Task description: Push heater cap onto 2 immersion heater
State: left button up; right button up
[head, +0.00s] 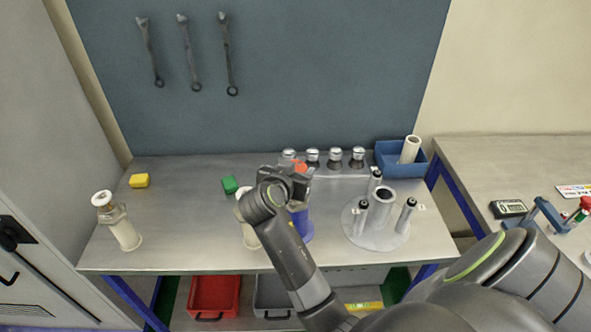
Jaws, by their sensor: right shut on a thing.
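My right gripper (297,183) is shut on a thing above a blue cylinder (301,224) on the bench. My own arm hides most of what it holds; an orange-red part (300,167) shows beside the jaws. I cannot tell whether the held thing touches the blue cylinder. A cream cylinder (249,234) stands just left of it, its top partly hidden by my arm. Another cream cylinder with a white top (122,228) stands at the far left. I cannot tell which of these is a heater or a cap. My left gripper is out of view.
Several silver-topped pieces (335,155) stand in a row at the back. A round grey base with upright posts (377,232) stands at right, near a blue bin (386,158). Yellow (139,181) and green (230,185) blocks lie on the bench. The left middle is clear.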

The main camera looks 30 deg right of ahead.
jog(key=shift+f+b, duration=0.95)
jog(key=shift+f, duration=0.3)
jog(key=o, duration=1)
jog(key=shift+o, duration=0.2)
jog(key=shift+r, duration=0.1)
